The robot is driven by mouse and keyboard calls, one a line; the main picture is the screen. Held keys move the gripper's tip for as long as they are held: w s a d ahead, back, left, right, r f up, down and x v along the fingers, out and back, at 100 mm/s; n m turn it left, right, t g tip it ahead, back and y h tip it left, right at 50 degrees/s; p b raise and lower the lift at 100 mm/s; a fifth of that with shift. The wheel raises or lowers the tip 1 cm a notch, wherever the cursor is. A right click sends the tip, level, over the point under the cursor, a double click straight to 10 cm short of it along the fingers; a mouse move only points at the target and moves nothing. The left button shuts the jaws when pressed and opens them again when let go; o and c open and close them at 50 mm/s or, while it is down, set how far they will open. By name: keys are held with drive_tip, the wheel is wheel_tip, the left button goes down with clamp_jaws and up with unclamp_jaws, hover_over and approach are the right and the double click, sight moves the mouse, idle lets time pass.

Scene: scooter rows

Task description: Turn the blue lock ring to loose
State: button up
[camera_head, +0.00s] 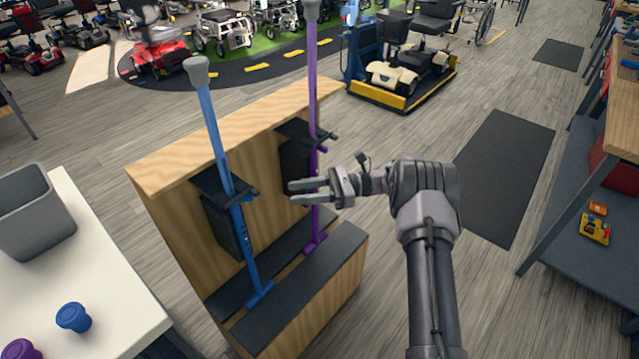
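A blue walking stick (215,138) with a grey handle stands upright in a black clamp (226,190) on the left of a wooden stand.
The wooden stand (160,165) has a black-topped step (300,290) in front. A white table (95,265) at left holds a grey bin (32,215), a blue cup-shaped piece (73,317) and a purple one (20,349). A shelf unit (570,220) is at right. Scooters stand behind.

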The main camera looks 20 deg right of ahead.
drive_tip(key=d, duration=0.6)
drive_tip(key=shift+s+p, duration=0.25)
drive_tip(key=shift+p, duration=0.05)
drive_tip(key=s+a+r+n+g+h, duration=0.2)
drive_tip(key=s+a+r+n+h, duration=0.6)
drive_tip(key=s+r, duration=0.6)
drive_tip(key=s+r+n+t+h, duration=0.3)
drive_tip(key=s+n+t+h, duration=0.3)
drive_tip(key=s, duration=1.3)
drive_tip(key=shift+n+h, duration=0.3)
drive_tip(key=shift+h, duration=0.7)
